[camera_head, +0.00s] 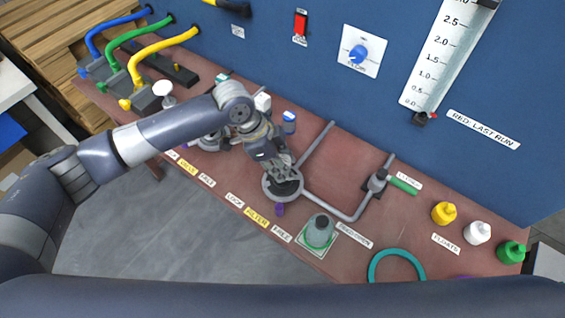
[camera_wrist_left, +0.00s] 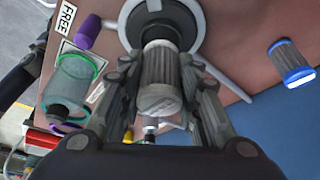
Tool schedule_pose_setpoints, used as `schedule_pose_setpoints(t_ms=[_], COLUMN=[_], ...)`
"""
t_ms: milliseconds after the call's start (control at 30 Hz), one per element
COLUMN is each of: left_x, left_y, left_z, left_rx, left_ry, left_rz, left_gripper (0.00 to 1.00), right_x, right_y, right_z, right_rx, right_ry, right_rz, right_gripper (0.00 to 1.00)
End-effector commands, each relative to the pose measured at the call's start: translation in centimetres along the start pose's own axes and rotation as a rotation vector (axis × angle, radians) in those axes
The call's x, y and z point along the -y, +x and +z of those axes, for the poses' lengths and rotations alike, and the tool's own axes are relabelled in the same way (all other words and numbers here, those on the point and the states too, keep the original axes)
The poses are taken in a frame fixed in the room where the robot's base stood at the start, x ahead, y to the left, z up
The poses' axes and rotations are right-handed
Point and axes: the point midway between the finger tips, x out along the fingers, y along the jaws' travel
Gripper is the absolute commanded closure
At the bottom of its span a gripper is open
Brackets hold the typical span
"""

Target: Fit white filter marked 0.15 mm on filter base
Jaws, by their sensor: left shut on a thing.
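The filter (camera_wrist_left: 162,68) has a grey pleated body and a whitish end cap; the mark on it cannot be read. My left gripper (camera_head: 284,173) is shut on it, with one finger on each side in the left wrist view (camera_wrist_left: 160,98). The filter base (camera_head: 270,193) is a round grey ring with a dark centre, right under the gripper. In the left wrist view the filter lines up with the base (camera_wrist_left: 196,33). I cannot tell whether the filter's far end touches it. My right gripper is not in view.
A clear bowl with a green rim (camera_head: 319,232) stands in front of the base, beside a purple knob (camera_head: 278,209). A blue-capped filter (camera_head: 289,117) and a white-topped part (camera_head: 263,101) stand behind. A grey pipe (camera_head: 335,210) runs to the right. A teal ring (camera_head: 374,262) lies at the front right.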

Motion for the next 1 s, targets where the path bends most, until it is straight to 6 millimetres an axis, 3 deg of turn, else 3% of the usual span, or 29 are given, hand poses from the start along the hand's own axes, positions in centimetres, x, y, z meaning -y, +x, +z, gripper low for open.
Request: schedule_pose_setpoints(t_ms=[567,1000], left_x=[0.0,0.0], left_y=[0.1,1.2], left_z=[0.0,0.4], left_rx=[0.0,-0.001], left_ry=[0.0,-0.001], left_rz=[0.0,0.0], left_gripper=[0.93,0.93], right_x=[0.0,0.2], right_y=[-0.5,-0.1], right_z=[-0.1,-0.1], right_rx=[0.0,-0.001], right_ry=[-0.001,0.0], right_rz=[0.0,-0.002], right_gripper=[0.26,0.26])
